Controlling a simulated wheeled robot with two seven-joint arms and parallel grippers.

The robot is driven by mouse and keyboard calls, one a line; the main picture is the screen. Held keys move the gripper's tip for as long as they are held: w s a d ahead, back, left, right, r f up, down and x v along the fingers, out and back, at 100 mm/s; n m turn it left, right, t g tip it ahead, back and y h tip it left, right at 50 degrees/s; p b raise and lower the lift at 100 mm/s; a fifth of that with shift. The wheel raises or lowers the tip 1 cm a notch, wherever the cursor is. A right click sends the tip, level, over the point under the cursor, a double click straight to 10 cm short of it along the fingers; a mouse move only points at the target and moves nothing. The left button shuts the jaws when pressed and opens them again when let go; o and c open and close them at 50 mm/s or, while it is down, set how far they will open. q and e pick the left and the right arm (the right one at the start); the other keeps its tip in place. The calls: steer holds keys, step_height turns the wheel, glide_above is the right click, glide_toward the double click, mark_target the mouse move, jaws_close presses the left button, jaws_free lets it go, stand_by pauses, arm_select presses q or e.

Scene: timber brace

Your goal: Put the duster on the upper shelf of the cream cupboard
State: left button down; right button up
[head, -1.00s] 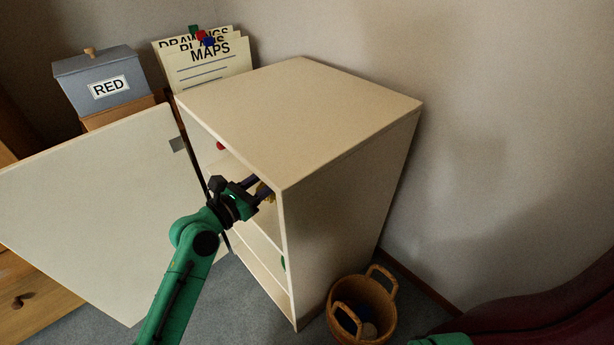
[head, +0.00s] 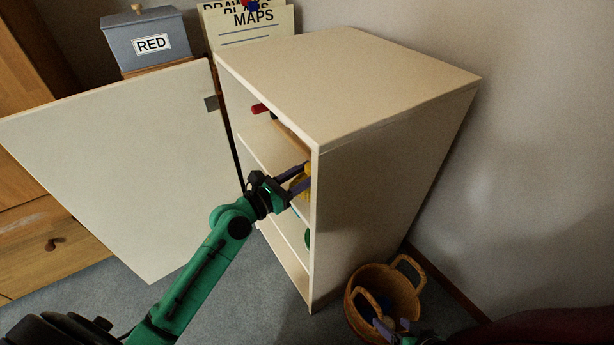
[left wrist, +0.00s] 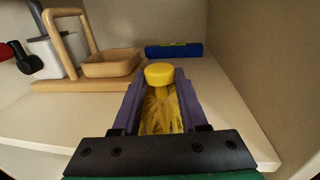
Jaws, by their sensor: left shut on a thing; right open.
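The cream cupboard (head: 400,120) stands with its door (head: 130,165) swung open to the left. My left gripper (head: 297,179) reaches into its opening at the upper compartment. It is shut on the duster (head: 303,184), which shows yellow bristles and a round yellow end between the purple fingers in the left wrist view (left wrist: 160,105). The upper shelf (left wrist: 235,115) is pale and lies under and beyond the duster; I cannot tell whether they touch. My right gripper (head: 396,328) is open, at the picture's bottom, over the basket's near side.
On the shelf stand a wooden carrier (left wrist: 100,70) at left and a blue block (left wrist: 173,50) at the back. A red-ended thing (left wrist: 12,52) is at far left. The shelf's right part is clear. A wicker basket (head: 398,285) stands beside the cupboard.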

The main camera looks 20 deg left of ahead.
mark_target(307, 174)
arm_select(q)
steer(key=shift+f, duration=0.15)
steer(key=shift+c, duration=2.2)
jaws_free()
arm_select(e)
steer(key=shift+a, duration=0.1)
arm_select(q)
steer(key=shift+r, duration=0.2)
steer(key=v, duration=0.3)
steer(key=shift+s+f, duration=0.1)
steer(key=shift+f, duration=0.05)
steer(key=b+v, duration=0.2)
steer(key=v, duration=0.7)
arm_select(e)
steer(key=a+t, duration=0.1)
steer(key=a+f+t+y, duration=0.1)
steer(key=w+a+f+y, duration=0.1)
steer(key=a, duration=0.1)
steer(key=shift+a+t, duration=0.1)
steer(key=shift+t, duration=0.3)
